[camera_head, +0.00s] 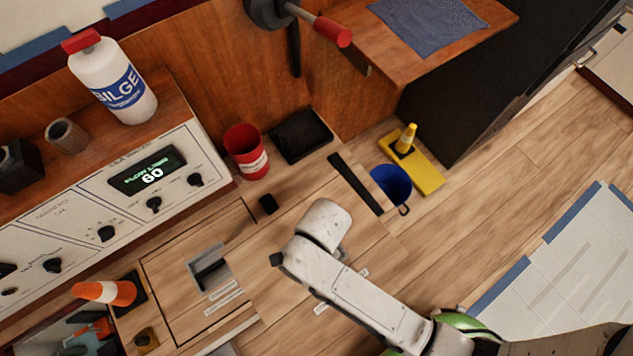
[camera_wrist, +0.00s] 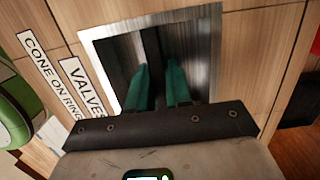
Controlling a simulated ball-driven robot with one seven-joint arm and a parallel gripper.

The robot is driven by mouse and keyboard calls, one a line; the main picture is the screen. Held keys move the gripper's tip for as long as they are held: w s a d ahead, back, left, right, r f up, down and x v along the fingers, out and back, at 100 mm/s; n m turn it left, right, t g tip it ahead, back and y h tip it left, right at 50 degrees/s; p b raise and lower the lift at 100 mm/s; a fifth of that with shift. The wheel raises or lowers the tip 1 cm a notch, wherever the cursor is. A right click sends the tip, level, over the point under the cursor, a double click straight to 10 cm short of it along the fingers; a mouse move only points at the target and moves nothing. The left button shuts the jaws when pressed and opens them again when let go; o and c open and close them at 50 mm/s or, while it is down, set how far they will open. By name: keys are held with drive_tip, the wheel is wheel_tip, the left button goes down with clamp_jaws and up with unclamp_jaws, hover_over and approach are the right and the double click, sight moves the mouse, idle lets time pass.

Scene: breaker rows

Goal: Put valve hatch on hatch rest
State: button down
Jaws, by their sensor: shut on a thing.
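The valve hatch (camera_head: 262,288) is a pale wooden panel, partly covered by my arm in the head view. In the wrist view, its metal-rimmed recess (camera_wrist: 212,25) sits beside a label (camera_wrist: 82,86) starting "VALVE". My gripper (camera_wrist: 160,75) has its teal fingers inside that recess, shut on the dark grip there; the head view hides the fingers. How far the hatch is off the floor I cannot tell. A black strip (camera_head: 355,183) lies beyond the hatch, with a small black block (camera_head: 267,203) to its left; I cannot tell whether either belongs to the hatch rest.
Another hatch (camera_head: 165,262) with a recessed handle lies left. A red can (camera_head: 246,152), black tray (camera_head: 301,136), blue bucket (camera_head: 392,184) and yellow stand (camera_head: 425,172) line the back. An orange cone (camera_head: 105,292) is lower left. Floor (camera_head: 480,215) at right is clear.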

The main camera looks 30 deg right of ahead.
drive_tip(key=shift+a+r, duration=0.1)
drive_tip(key=shift+r, duration=0.05)
drive_tip(key=shift+w+m, duration=0.15)
drive_tip(key=shift+m, duration=0.15)
drive_tip(key=w+d+f, duration=0.1)
drive_tip(key=w+d, duration=0.1)
drive_tip(key=w+d+f+b, duration=0.1)
drive_tip(key=w+d, duration=0.1)
drive_tip(key=w+d+f, duration=0.2)
drive_tip(key=shift+w, duration=0.4)
drive_tip(key=w+d+f, duration=0.1)
drive_tip(key=f, duration=0.1)
drive_tip(key=w+d+f+b, duration=0.1)
drive_tip(key=w+f+b, duration=0.1)
drive_tip(key=f, duration=0.1)
drive_tip(key=shift+w+d+f, duration=0.2)
drive_tip(key=shift+d+f, duration=0.15)
drive_tip(key=shift+d, duration=0.05)
drive_tip(key=shift+w+f+b, duration=0.1)
drive_tip(key=shift+f+b, duration=0.5)
drive_tip(key=shift+f, duration=1)
drive_tip(key=c, duration=1)
unclamp_jaws()
drive_tip(key=shift+f, duration=0.15)
drive_tip(key=shift+c, duration=0.2)
